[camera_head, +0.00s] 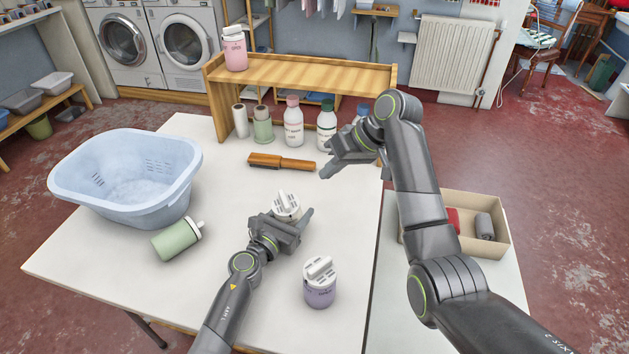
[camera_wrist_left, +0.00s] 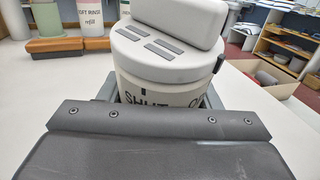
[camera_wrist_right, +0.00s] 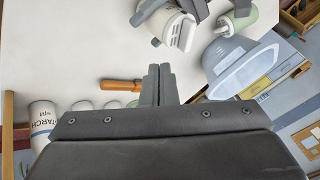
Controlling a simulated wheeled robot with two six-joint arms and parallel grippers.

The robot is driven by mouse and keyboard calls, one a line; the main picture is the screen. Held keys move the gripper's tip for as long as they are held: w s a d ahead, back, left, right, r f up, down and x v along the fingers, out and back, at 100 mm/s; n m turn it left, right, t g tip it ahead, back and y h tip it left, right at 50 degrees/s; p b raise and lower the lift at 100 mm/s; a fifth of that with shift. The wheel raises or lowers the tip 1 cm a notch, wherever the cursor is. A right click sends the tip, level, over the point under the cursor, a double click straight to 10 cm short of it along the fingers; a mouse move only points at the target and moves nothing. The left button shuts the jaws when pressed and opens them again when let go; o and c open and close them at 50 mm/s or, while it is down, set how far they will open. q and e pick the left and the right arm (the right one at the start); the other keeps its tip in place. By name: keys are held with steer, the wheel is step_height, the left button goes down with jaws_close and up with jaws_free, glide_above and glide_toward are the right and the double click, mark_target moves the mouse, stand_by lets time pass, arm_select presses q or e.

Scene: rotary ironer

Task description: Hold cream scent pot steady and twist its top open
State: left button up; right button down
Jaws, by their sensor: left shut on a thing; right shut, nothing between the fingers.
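The cream scent pot (camera_head: 286,204) stands on the white table with a white ridged top. In the left wrist view the pot (camera_wrist_left: 150,84) shows its lid (camera_wrist_left: 165,48) with a raised bar grip and the word SHUT on its body; the lid sits on it. My left gripper (camera_head: 288,226) is shut around the pot's body, low down, hiding its lower part. My right gripper (camera_head: 328,165) is above the table, behind and to the right of the pot, apart from it. In the right wrist view its fingers (camera_wrist_right: 158,84) are together and empty.
A purple pot (camera_head: 319,287) stands nearer, and a green pot (camera_head: 176,241) lies on its side. A blue basket (camera_head: 125,185) is at left. A brush (camera_head: 282,162), several bottles (camera_head: 293,125) and a wooden shelf (camera_head: 300,72) are behind. A cardboard box (camera_head: 485,205) is at right.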

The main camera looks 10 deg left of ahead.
arm_select(q)
steer(key=shift+f, duration=0.1)
arm_select(e)
steer(key=shift+v, duration=1.6)
arm_select(q)
steer(key=o, duration=1.1)
